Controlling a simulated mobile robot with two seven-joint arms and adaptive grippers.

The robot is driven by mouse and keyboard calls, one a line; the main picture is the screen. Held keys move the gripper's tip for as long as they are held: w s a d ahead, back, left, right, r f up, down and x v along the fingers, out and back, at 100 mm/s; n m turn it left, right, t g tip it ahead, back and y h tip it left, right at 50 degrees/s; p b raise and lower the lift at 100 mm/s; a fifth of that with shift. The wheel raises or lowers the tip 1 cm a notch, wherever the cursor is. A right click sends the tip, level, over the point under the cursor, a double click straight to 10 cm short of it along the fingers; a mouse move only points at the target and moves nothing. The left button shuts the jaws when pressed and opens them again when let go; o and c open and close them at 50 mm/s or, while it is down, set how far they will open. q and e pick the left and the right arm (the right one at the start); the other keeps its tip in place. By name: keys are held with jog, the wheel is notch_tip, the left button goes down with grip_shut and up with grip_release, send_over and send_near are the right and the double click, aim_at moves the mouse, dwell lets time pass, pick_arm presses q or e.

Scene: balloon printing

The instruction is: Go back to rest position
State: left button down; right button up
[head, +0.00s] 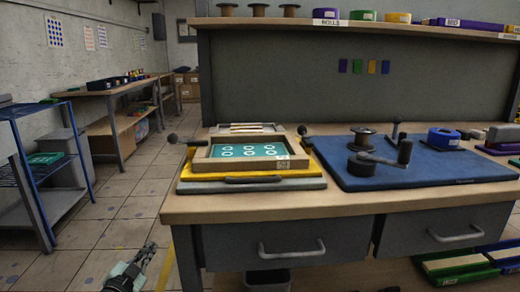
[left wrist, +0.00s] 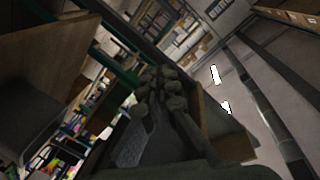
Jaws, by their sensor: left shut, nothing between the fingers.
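My left gripper (head: 128,272) is low at the bottom left of the head view, over the tiled floor and in front of the workbench's left end. It is shut and empty, apart from the bench and everything on it. In the left wrist view its dark fingers (left wrist: 160,88) are together, with a tilted view of the room behind them. My right gripper is not in view.
The workbench (head: 320,205) carries a wooden-framed printing screen (head: 296,161) on a yellow board (head: 200,186) and a blue mat (head: 350,183) with a crank. A blue-framed rack (head: 30,190) stands at left. Floor between them is clear.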

pick_arm(q)
jog(key=s+d+f+n+g+y, duration=0.1)
jog(key=s+f+n+g+y, duration=0.35)
jog(key=s+f, duration=1)
jog(key=s+d+f+g, duration=0.1)
jog(key=s+g, duration=0.2)
jog(key=s, duration=0.5)
jog(key=s+d+f+n+g+h, duration=0.1)
jog(key=s+f+g, duration=0.1)
jog(key=s, duration=0.6)
jog(key=s+d+f+n+g, duration=0.1)
jog(key=s+g, duration=0.3)
jog(key=s, duration=0.4)
jog(key=shift+d+f+h+p, duration=0.35)
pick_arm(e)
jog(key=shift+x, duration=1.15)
pick_arm(q)
jog(key=shift+s, duration=0.1)
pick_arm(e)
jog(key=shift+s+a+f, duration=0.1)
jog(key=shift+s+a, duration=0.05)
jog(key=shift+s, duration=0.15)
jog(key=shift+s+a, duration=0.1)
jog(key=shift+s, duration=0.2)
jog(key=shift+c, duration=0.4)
